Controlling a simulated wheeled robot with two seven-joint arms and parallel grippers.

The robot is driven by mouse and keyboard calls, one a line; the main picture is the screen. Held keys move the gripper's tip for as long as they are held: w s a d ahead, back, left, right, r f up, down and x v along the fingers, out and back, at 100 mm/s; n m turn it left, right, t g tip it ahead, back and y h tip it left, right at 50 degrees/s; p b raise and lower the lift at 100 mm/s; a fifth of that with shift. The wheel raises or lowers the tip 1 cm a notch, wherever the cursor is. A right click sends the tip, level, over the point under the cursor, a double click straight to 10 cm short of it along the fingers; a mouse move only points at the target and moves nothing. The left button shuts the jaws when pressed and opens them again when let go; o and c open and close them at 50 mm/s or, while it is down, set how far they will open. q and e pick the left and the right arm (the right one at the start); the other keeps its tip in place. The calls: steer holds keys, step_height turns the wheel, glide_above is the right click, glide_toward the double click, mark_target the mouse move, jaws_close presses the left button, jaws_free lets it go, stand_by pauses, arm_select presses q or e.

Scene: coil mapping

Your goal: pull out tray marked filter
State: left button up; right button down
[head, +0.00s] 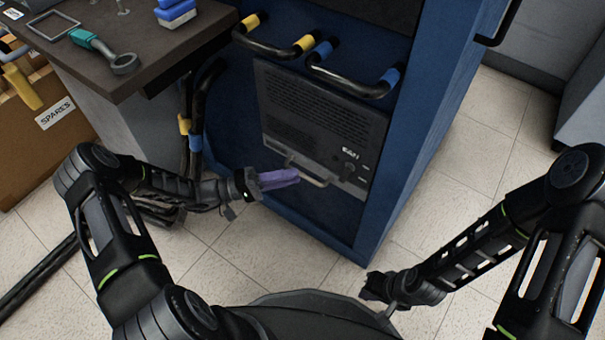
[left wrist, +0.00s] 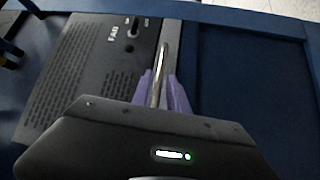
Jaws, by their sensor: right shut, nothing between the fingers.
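A grey panel (head: 310,125) with a vented face is set low in the blue cabinet. Its label looks like FAN in the left wrist view (left wrist: 112,38); no filter marking is readable. A silver bar handle (head: 312,178) is at its lower edge and also shows in the left wrist view (left wrist: 161,65). My left gripper (head: 283,179) has purple fingers at this handle. In the left wrist view the fingers (left wrist: 161,92) lie on both sides of the bar; whether they clamp it is unclear. My right gripper (head: 378,288) is shut and empty, low over the floor.
Black pipes with yellow and blue bands (head: 275,46) stick out above the panel. A SPARES box (head: 55,113) is far left. Tiled floor right of the cabinet is clear.

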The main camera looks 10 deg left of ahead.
mark_target(302, 173)
arm_select(q)
steer(key=shift+x, duration=1.9)
jaws_close()
